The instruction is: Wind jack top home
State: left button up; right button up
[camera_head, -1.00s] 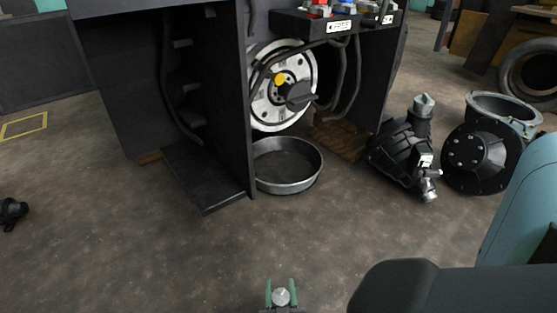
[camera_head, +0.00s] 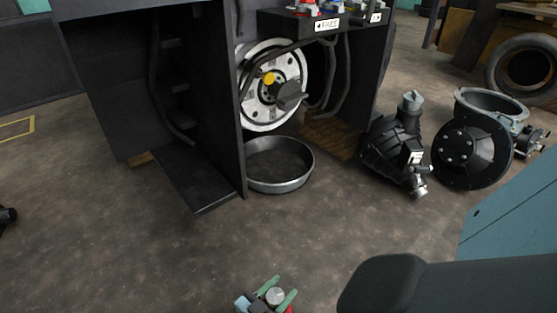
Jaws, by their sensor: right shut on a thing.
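My right gripper (camera_head: 274,296) is at the bottom edge of the head view, seen from above. Its two green fingers are closed on a round silver jack top (camera_head: 275,296), one finger on each side. The fingers are turned at a slant. A bit of red shows beside the right finger and a small blue-grey part beside the left one; I cannot tell what they belong to. What lies under the jack top is hidden or cut off by the frame.
The dark forklift frame (camera_head: 215,110) stands ahead with a white-rimmed wheel hub (camera_head: 255,112). A round metal pan (camera_head: 279,187) sits on the floor below it. A black gear unit (camera_head: 390,150) and a round black housing (camera_head: 460,155) lie to the right. The floor between is clear.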

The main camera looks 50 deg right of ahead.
jog(key=shift+d+r+m+g, duration=0.15)
jog(key=shift+m+g, duration=0.65)
jog(key=shift+g, duration=0.5)
jog(key=o, duration=1)
jog(key=shift+s, duration=0.1)
